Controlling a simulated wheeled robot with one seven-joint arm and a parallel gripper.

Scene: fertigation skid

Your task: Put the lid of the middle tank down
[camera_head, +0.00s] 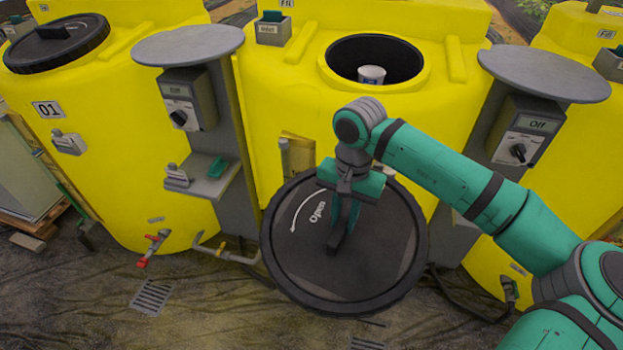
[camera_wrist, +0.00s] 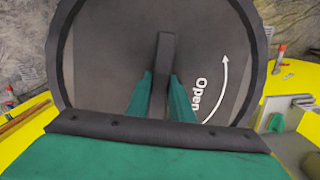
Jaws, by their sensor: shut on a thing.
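The round black lid (camera_head: 290,262), marked "Open" with a curved arrow, hangs in front of the middle yellow tank (camera_head: 275,115). My gripper (camera_head: 337,235) is shut on the lid's raised grip bar, which also shows between the fingers in the wrist view (camera_wrist: 163,75). The lid (camera_wrist: 110,60) fills most of the wrist view. The middle tank's round opening (camera_head: 400,55) is uncovered, with a white cup-like thing (camera_head: 371,75) inside it. The lid hides the tank's lower front. I cannot tell how far the lid is above the floor.
Grey posts with round tops (camera_head: 188,44) (camera_head: 543,74) and control boxes flank the middle tank. The left post has a small shelf (camera_head: 208,178). The left tank (camera_head: 100,110) wears its black lid (camera_head: 56,42). Floor is clear at lower left, beside a drain grate (camera_head: 152,296).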

